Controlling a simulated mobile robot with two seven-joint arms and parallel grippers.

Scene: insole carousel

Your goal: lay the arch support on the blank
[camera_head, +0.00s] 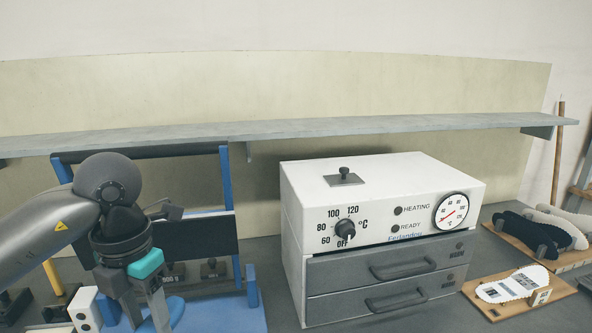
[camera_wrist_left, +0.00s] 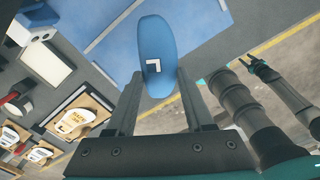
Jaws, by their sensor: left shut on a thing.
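My left gripper (camera_wrist_left: 158,108) is shut on the arch support (camera_wrist_left: 153,35), a blue, rounded piece with a white L mark. In the left wrist view it sits between the two fingertips and sticks out beyond them. In the head view my left gripper (camera_head: 151,312) is low at the left, with the blue arch support (camera_head: 166,318) partly hidden at its tip. White insole shapes lie on wooden boards in the left wrist view, one of them a white insole (camera_wrist_left: 75,122); I cannot tell which is the blank. A dark forked end at the right of that view looks like my right gripper (camera_wrist_left: 249,63), too small to judge.
A white heater box (camera_head: 375,185) with two grey drawers stands in the middle. Right of it, a wooden board (camera_head: 492,308) bears a white insole (camera_head: 511,284). A blue frame (camera_head: 227,178) stands behind my left gripper. A grey shelf (camera_head: 330,128) runs across the back.

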